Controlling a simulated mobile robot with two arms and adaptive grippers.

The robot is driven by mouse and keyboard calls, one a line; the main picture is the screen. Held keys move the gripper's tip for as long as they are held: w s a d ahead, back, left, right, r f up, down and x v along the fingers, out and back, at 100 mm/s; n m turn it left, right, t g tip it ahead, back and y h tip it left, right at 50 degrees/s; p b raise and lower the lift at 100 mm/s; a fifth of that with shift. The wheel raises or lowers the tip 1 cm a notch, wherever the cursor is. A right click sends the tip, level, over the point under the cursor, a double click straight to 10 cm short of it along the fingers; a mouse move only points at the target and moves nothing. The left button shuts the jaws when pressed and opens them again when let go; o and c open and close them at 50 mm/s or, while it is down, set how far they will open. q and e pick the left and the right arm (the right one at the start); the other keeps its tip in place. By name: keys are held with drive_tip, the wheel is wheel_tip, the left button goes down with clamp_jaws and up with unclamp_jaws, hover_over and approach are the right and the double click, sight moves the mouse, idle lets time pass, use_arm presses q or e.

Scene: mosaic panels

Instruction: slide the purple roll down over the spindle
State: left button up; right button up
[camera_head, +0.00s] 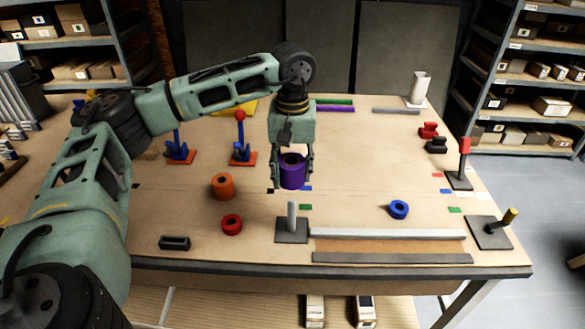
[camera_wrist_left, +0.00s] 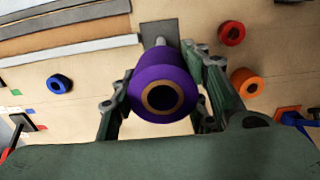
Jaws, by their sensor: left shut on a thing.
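The purple roll (camera_head: 292,173) is held upright between the fingers of my left gripper (camera_head: 292,178), which is shut on it. In the left wrist view the roll (camera_wrist_left: 150,72) fills the middle, its round end with a dark hole facing the camera. The spindle (camera_head: 291,216) is a grey upright post on a dark square base, in front of the roll and apart from it in the head view. In the left wrist view the spindle (camera_wrist_left: 160,41) shows just past the roll's far end, partly hidden by it. My right gripper is in neither view.
An orange roll (camera_head: 222,187) and a red ring (camera_head: 231,224) lie left of the spindle, a blue ring (camera_head: 398,209) to its right. Grey rails (camera_head: 390,234) lie close right of the base. A tilted yellow-tipped post (camera_head: 503,222) stands at the right. Red-and-blue stands (camera_head: 241,146) are behind.

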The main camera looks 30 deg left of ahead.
use_arm(q)
drive_tip(key=b, duration=0.3)
hover_over(293, 221)
drive_tip(key=shift+w+a+f, duration=0.1)
drive_tip(key=shift+w+f, duration=0.05)
drive_tip(key=shift+f, duration=0.65)
drive_tip(key=shift+w+a+f, duration=0.1)
drive_tip(key=shift+a+f, duration=0.05)
drive_tip(key=shift+f, duration=0.65)
drive_tip(key=shift+w+a+f, duration=0.1)
drive_tip(key=shift+w+f, duration=0.05)
drive_tip(key=shift+f, duration=0.8)
drive_tip(key=shift+b, duration=0.35)
drive_tip(key=shift+f+b, duration=1.4)
drive_tip(key=shift+f, duration=0.15)
drive_tip(key=shift+f+b, duration=1.45)
drive_tip(key=shift+f, duration=0.55)
drive_tip(key=shift+f+b, duration=2.2)
drive_tip(key=shift+f, duration=0.7)
